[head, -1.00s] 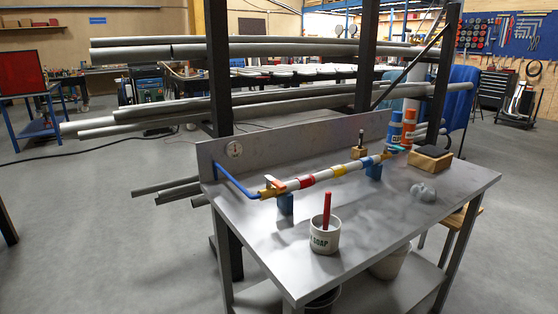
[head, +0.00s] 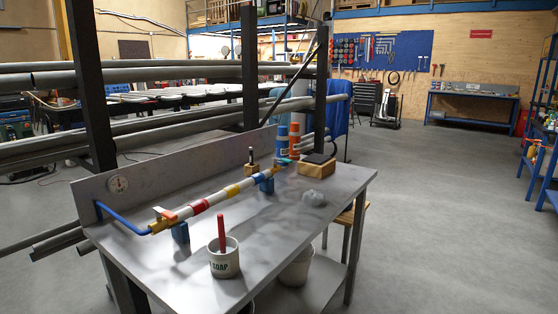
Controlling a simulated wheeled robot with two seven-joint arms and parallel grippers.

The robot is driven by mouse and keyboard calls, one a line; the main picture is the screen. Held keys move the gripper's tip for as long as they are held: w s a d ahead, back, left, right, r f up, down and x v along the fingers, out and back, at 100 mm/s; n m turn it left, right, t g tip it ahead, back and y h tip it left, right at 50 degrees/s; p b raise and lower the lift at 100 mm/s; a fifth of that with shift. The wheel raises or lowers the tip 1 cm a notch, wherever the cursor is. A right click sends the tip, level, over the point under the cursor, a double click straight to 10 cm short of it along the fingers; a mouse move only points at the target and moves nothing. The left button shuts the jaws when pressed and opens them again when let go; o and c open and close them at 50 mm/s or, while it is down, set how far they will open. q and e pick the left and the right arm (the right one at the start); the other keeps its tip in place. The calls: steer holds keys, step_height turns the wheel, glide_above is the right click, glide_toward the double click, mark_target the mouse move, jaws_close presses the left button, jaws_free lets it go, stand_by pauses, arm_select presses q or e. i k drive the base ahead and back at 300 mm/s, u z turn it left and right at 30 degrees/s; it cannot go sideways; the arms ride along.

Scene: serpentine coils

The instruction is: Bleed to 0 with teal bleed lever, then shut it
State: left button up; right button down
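The teal bleed lever (head: 284,160) is at the far right end of a banded pipe (head: 217,197) on the grey bench. The pipe rests on blue supports, and its near left end carries an orange lever (head: 164,214) on a brass fitting. A blue hose (head: 122,221) runs from that end to the bench's back panel. A round gauge (head: 118,184) is on the panel; its reading is too small to tell. The exact angle of the teal lever is also too small to tell. Neither of my grippers is in view.
A soap pot (head: 224,262) with a red-handled brush stands at the bench's front. Blue and orange cans (head: 282,142), a wooden block (head: 317,167) and a grey lump (head: 313,198) are near the far end. Pipe racks stand behind. The floor (head: 430,220) right of the bench is clear.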

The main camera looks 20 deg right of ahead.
mark_target(282, 161)
steer(key=z, duration=2.4)
steer(key=i, duration=1.9)
steer(key=u, duration=3.25)
